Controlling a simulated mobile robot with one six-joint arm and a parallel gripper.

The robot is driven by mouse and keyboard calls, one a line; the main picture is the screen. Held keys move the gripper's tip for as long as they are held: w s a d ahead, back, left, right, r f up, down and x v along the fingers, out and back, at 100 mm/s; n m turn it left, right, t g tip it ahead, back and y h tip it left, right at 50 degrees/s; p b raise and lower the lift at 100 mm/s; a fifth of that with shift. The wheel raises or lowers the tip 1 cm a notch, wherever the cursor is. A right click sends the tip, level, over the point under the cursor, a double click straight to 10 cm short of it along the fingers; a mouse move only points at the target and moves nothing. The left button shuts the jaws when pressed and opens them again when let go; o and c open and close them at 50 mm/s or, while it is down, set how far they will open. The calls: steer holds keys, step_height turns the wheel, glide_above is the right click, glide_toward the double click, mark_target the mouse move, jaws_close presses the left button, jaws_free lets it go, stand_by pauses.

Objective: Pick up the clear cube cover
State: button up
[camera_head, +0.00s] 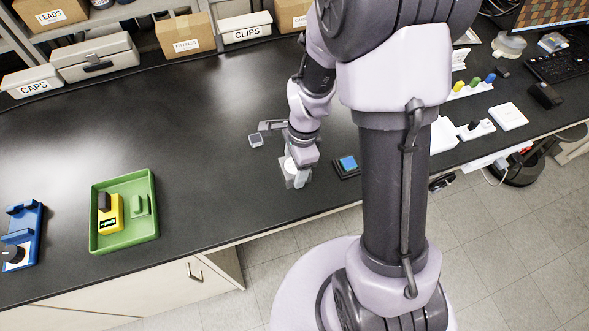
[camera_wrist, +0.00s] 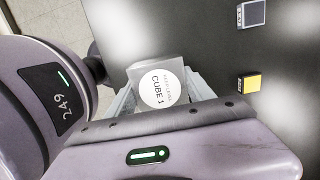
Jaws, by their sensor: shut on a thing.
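The clear cube cover (camera_wrist: 157,84) has a round white label reading "CUBE 1" on its top. It sits between the two fingers of my gripper (camera_wrist: 160,100), which is shut on it. In the head view, the cover (camera_head: 287,170) shows as a pale, greyish cube under my gripper (camera_head: 296,175), close to the front edge of the black bench. My wrist hides part of it. I cannot tell whether the cover touches the bench or is raised.
A dark block with a blue top (camera_head: 347,163) stands right of my gripper. A small grey block (camera_head: 255,140) lies behind it, left. A green tray (camera_head: 93,222) holds a yellow device (camera_head: 110,212). The wrist view shows a yellow block (camera_wrist: 249,83). The bench's middle left is clear.

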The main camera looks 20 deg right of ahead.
steer(key=s+d+r+b, duration=0.1)
steer(key=s+d+b, duration=0.4)
steer(key=s+d, duration=0.4)
steer(key=s, duration=0.4)
steer(key=shift+r, duration=0.15)
steer(key=shift+s, duration=0.1)
